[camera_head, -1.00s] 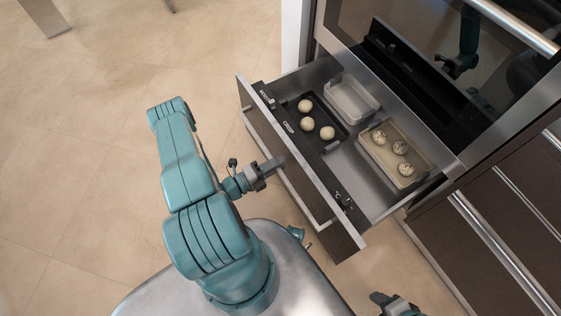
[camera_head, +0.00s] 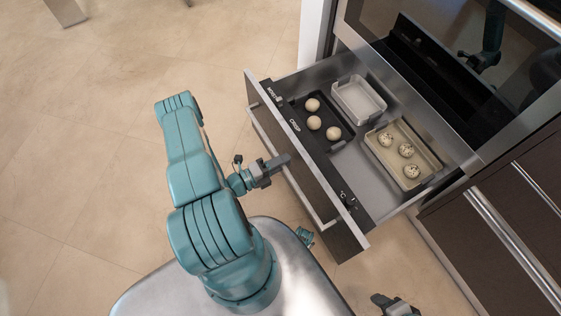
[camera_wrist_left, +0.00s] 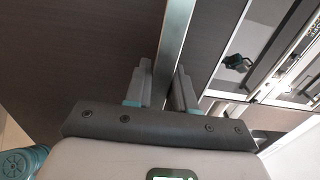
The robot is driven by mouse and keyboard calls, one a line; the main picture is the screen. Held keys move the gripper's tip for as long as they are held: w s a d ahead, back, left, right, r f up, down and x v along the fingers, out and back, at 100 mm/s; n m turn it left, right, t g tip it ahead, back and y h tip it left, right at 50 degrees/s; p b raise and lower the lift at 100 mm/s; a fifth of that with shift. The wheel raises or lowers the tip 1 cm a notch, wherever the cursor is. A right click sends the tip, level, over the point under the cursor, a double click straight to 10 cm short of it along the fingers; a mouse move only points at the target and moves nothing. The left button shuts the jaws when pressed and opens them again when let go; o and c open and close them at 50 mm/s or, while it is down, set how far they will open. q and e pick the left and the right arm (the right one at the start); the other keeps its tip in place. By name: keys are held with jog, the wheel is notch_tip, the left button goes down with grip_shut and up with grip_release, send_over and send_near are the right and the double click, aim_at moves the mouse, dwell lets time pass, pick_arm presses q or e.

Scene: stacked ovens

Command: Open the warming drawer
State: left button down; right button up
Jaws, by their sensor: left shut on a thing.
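The warming drawer (camera_head: 378,192) is pulled well out below the oven in the head view. It holds a dark tray (camera_head: 341,142) with pale round dough balls, an empty light tray (camera_head: 358,97) and a beige tray (camera_head: 433,160) with speckled balls. A long bar handle (camera_head: 318,217) runs along its front. My left gripper (camera_head: 284,162) is at this handle. In the left wrist view the jaws (camera_wrist_left: 160,85) stand on both sides of the metal bar (camera_wrist_left: 172,48), shut on it. My right gripper (camera_head: 388,302) shows only partly at the bottom edge; its jaws are unclear.
The oven door (camera_head: 440,50) is above the drawer. Dark cabinet fronts with bar handles (camera_head: 510,243) stand at the lower right. Open tiled floor (camera_head: 80,150) lies to the left.

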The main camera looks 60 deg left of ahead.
pick_arm(q)
jog(key=shift+a, duration=0.15)
jog(key=c, duration=1)
grip_release()
jog(key=shift+c, duration=0.2)
jog(key=shift+s, duration=0.1)
jog(key=s+a, duration=0.1)
jog(key=s, duration=1.5)
jog(key=shift+p, duration=0.4)
jog(key=shift+s, duration=0.15)
